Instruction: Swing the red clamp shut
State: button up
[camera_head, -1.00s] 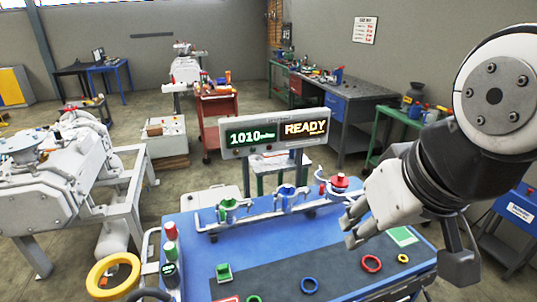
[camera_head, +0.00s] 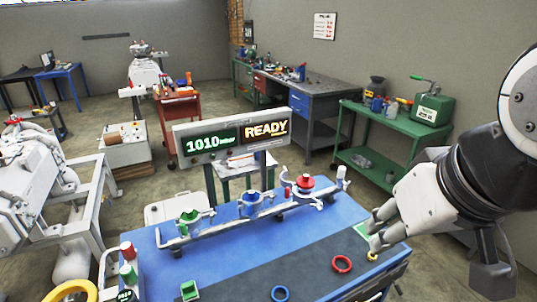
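The red clamp (camera_head: 304,184) sits at the right end of a pale pipe rail (camera_head: 235,218) on the blue bench (camera_head: 213,250). It has a red top and metal parts around it. I cannot tell how far its arm is swung. My gripper (camera_head: 371,236) is to the right of the clamp and nearer to me, over the bench's right part by a green-edged pad. Its two fingers are apart with nothing between them. It does not touch the clamp.
A blue clamp (camera_head: 250,204) and a green clamp (camera_head: 189,220) share the rail. A display (camera_head: 232,137) reading 1010 and READY stands behind. A green cart (camera_head: 400,126) stands at right.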

aim_at(299, 199)
jog(key=i+l+u, duration=0.15)
jog(key=l, duration=0.15)
jog(key=i+l+u, duration=0.2)
jog(key=l+u, duration=0.15)
jog(key=l, duration=0.3)
jog(key=i+l+u, duration=0.2)
jog(key=l, duration=0.15)
jog(key=k+j, duration=0.05)
